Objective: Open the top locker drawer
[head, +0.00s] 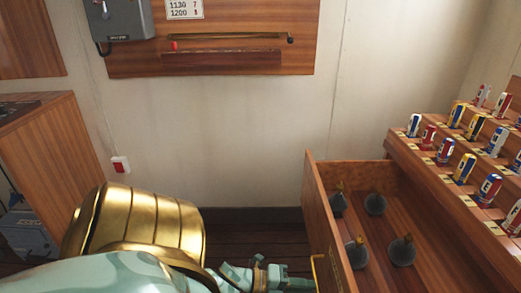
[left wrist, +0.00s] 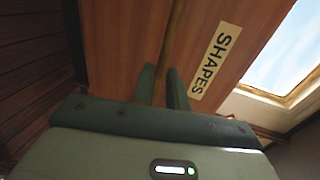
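The wooden locker drawer (head: 322,205) stands pulled out at the lower right of the head view, its inside showing. A brass bar handle (head: 317,270) is on its front, partly cut off by the bottom edge. My left gripper (head: 306,283) is at this handle. In the left wrist view its two fingers (left wrist: 164,88) lie on either side of the brass bar (left wrist: 174,30), close against it. The drawer front (left wrist: 120,45) there bears a label reading SHAPES (left wrist: 215,60). My right gripper is not in view.
Several dark round shapes (head: 375,204) sit in the drawer. Stepped wooden racks (head: 455,195) with small coloured flag-marked pieces rise behind it at right. A wooden cabinet (head: 60,150) stands at left. Dark floor (head: 255,235) shows between.

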